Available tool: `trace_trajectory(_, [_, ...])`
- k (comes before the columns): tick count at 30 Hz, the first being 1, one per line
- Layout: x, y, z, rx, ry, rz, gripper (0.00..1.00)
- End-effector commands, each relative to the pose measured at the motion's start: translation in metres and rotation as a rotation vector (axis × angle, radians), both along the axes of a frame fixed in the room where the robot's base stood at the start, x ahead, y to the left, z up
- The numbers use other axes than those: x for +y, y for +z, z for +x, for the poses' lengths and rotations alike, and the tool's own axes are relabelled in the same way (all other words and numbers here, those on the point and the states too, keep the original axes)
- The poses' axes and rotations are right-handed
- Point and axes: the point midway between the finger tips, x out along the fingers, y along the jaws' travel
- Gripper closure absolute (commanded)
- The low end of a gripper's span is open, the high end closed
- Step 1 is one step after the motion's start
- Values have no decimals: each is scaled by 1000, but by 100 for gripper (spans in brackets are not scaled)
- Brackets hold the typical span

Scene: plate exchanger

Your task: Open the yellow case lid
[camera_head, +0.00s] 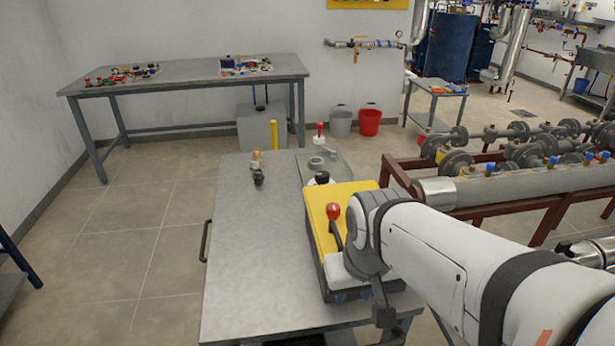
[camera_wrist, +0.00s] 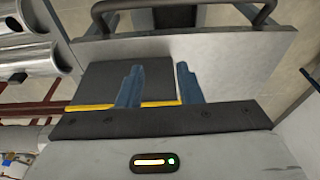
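The yellow case lid (camera_head: 343,196) lies flat on the dark case body (camera_head: 318,262), and the case looks shut. It stands on the right part of the metal table. My arm reaches over its near right side and hides that part. In the wrist view my gripper (camera_wrist: 159,70) is open, with its two blue-grey fingers apart. A thin yellow edge (camera_wrist: 90,108) of the lid and a dark face of the case (camera_wrist: 108,84) show behind the fingers. I cannot tell whether a finger touches the case. Nothing is seen gripped.
A red rounded knob (camera_head: 333,211) shows over the lid. Small fittings (camera_head: 258,175) and a red-topped part (camera_head: 319,132) stand at the table's back. The table's left half (camera_head: 245,260) is clear. A pipe rack (camera_head: 520,185) stands close on the right.

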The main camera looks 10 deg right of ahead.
Motion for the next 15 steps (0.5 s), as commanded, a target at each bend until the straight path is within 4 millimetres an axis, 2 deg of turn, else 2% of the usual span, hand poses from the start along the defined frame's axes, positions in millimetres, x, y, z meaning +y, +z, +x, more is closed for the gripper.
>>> trace_trajectory(8, [0, 3, 2, 4, -1, 2, 67])
trace_trajectory(11, [0, 18, 13, 25, -2, 14, 67])
trace_trajectory(15, [-7, 54, 48, 84, -9, 52, 67])
